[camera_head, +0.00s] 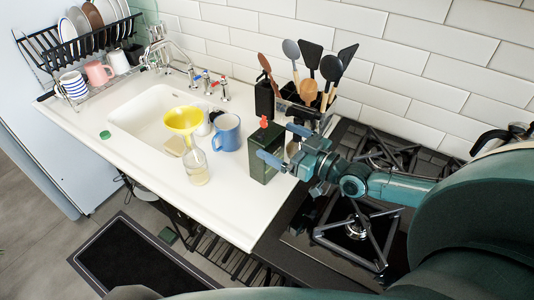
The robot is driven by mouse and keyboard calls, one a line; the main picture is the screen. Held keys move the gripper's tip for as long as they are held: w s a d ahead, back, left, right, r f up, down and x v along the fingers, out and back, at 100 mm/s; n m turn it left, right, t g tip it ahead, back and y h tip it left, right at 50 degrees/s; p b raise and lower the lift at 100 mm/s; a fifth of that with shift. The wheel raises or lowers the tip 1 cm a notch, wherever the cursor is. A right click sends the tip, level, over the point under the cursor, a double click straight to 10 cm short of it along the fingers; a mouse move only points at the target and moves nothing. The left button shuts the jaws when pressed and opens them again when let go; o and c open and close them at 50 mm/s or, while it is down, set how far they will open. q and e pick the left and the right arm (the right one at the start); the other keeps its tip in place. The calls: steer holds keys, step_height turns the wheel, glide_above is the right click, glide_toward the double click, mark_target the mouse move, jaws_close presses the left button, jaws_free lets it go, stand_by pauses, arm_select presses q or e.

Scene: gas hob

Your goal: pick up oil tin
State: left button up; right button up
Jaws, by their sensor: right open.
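The oil tin (263,140) is a dark green upright can with a red cap, standing on the white counter right of the sink. My right gripper (285,145) comes in from the right at the tin's height. Its blue fingers are open: one lies across the near face of the tin and the other is at its far right side. The tin appears to be between them, but I cannot tell whether either finger touches it. My left gripper is not in view.
A blue mug (227,133), a glass jar (196,168) and a yellow funnel (183,120) stand left of the tin. A utensil holder (297,108) with several utensils is behind it. The gas hob (355,230) lies right; the front counter is clear.

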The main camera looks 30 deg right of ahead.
mark_target(261, 132)
steer(key=shift+a+x, duration=0.2)
steer(key=shift+x, duration=3)
steer(key=shift+s+f, duration=0.1)
steer(key=shift+c, duration=0.2)
steer(key=c, duration=1.4)
steer(key=shift+c, duration=0.5)
